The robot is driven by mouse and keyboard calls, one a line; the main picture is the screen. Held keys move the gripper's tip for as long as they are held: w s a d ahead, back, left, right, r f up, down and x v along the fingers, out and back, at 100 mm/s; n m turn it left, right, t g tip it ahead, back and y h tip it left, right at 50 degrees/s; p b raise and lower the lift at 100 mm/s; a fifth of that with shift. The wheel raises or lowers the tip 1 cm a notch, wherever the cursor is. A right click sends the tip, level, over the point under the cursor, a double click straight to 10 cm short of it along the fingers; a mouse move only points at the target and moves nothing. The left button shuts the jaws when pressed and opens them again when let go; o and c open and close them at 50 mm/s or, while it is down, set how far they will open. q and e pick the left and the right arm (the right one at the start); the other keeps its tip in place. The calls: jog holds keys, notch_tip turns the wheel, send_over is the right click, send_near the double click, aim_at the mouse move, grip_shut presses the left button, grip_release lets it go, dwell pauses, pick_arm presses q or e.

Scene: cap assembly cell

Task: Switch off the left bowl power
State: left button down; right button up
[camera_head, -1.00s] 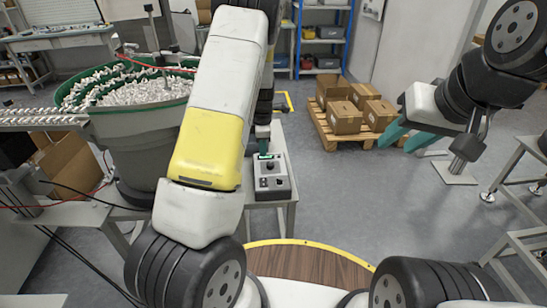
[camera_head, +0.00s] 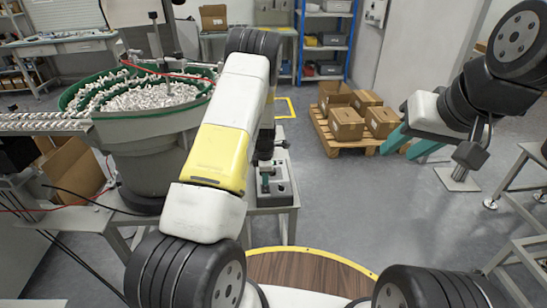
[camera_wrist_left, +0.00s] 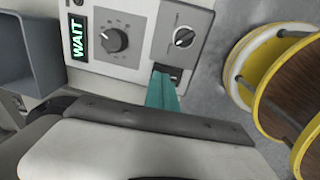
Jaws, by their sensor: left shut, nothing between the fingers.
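The left bowl (camera_head: 150,135) is a green-rimmed feeder full of small white parts at the left of the head view. Its grey control box (camera_head: 283,190) stands on a small stand right of it, partly behind my left arm. In the left wrist view the box's panel (camera_wrist_left: 135,65) shows a lit WAIT display (camera_wrist_left: 77,36), a large round knob (camera_wrist_left: 114,40), a smaller knob (camera_wrist_left: 184,37) and a black rocker switch (camera_wrist_left: 172,72). My left gripper (camera_wrist_left: 162,90) is shut and empty, its teal tips at the rocker switch; contact is unclear. My right gripper (camera_head: 408,145) is open and empty.
A pallet with several cardboard boxes (camera_head: 346,124) stands on the floor behind my right gripper. A blue shelf (camera_head: 324,45) is at the back. A round wooden surface with a yellow edge (camera_head: 310,268) lies in front of me. The floor between is clear.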

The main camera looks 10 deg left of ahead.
pick_arm(q)
jog(key=shift+w+f, duration=0.15)
jog(key=shift+f, duration=0.5)
jog(key=shift+f, duration=0.25)
jog(key=shift+s+d+r, duration=0.15)
jog(key=shift+s+d, duration=0.05)
jog(key=shift+s, duration=0.6)
jog(key=shift+r, duration=0.1)
